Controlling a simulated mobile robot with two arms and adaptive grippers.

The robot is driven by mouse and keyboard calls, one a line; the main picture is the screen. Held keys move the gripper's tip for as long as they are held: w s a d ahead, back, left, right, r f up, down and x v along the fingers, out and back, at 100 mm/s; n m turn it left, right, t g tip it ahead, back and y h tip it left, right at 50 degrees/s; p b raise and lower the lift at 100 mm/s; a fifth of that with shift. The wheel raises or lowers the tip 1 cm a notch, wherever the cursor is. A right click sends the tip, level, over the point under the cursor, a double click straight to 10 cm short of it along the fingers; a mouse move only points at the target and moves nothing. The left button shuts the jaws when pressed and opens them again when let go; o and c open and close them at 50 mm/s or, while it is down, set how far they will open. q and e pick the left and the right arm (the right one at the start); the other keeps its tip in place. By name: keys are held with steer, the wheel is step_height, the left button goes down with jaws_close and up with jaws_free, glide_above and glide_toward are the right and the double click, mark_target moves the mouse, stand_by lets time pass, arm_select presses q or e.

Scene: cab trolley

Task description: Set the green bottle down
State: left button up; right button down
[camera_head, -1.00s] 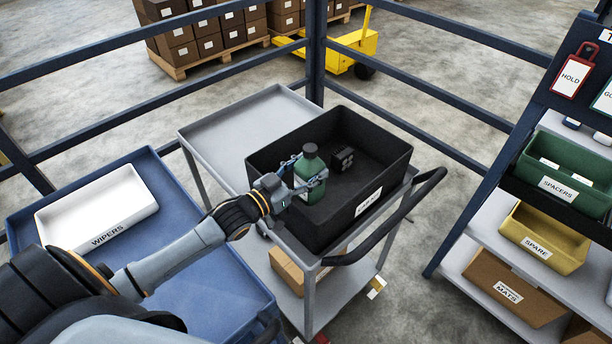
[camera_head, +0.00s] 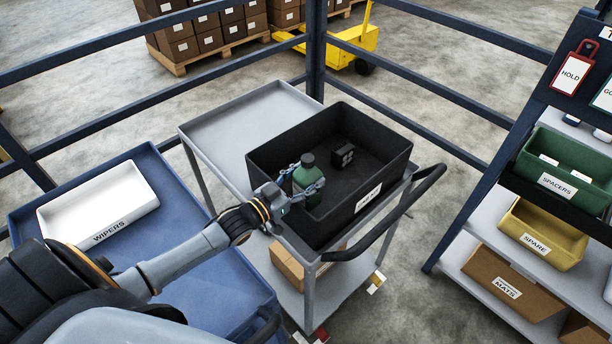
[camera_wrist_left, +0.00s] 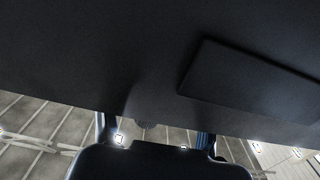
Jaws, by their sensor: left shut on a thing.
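The green bottle (camera_head: 307,179) with a dark cap is upright inside the black bin (camera_head: 399,163), near its left front corner. My left gripper (camera_head: 305,189) is shut on the bottle, with fingers on either side of it. The bottle's lower part is below the bin's near wall and partly hidden, so I cannot tell whether it touches the bin floor. The left wrist view shows mostly dark surfaces, and the bottle cannot be made out there. My right gripper is not in view.
The bin stands on a grey trolley (camera_head: 220,129) with a black handle. A small black object (camera_head: 342,154) lies in the bin. A white WIPERS tray (camera_head: 98,205) sits on a blue surface at left. A shelf with SPACERS (camera_head: 565,172) and SPARE (camera_head: 540,236) bins stands at right.

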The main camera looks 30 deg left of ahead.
arm_select(q)
steer(key=shift+f, duration=0.1)
steer(key=o, duration=1.7)
steer(key=shift+r+p, duration=0.3)
steer(key=shift+r, duration=0.1)
steer(key=shift+s+r, duration=0.2)
steer(key=b+v, duration=0.2)
steer(key=v, duration=0.9)
steer(key=shift+s, duration=0.35)
